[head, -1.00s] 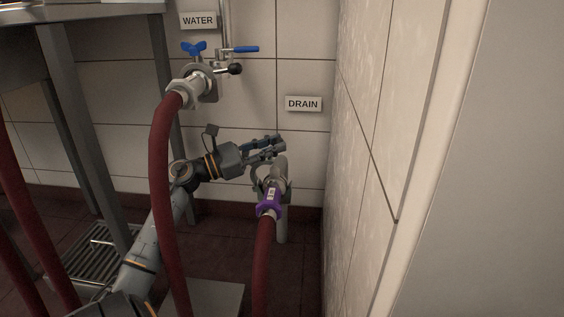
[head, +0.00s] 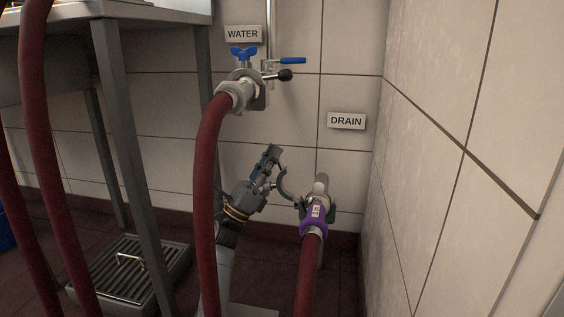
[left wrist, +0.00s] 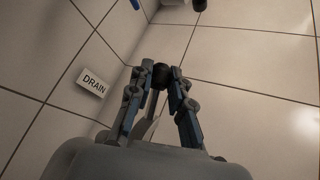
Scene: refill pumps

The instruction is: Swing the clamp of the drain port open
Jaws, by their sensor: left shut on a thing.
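The drain port (head: 321,185) is a grey pipe end under the DRAIN sign (head: 346,121). A purple hose coupling (head: 314,218) with a white label sits at it, on a dark red hose (head: 307,275). The clamp's curved grey arm (head: 283,184) stands out to the left of the port, swung apart from the coupling. My left gripper (head: 270,157) is at the outer end of that arm. In the left wrist view, its fingers are shut on the clamp's black knob (left wrist: 160,75). My right gripper is not in view.
The water valve (head: 246,87) with blue handles is on the wall above left, its red hose (head: 205,190) hanging down beside my left arm. A tiled wall (head: 450,170) closes the right side. A steel table leg (head: 127,150) and a floor grate (head: 128,270) are at left.

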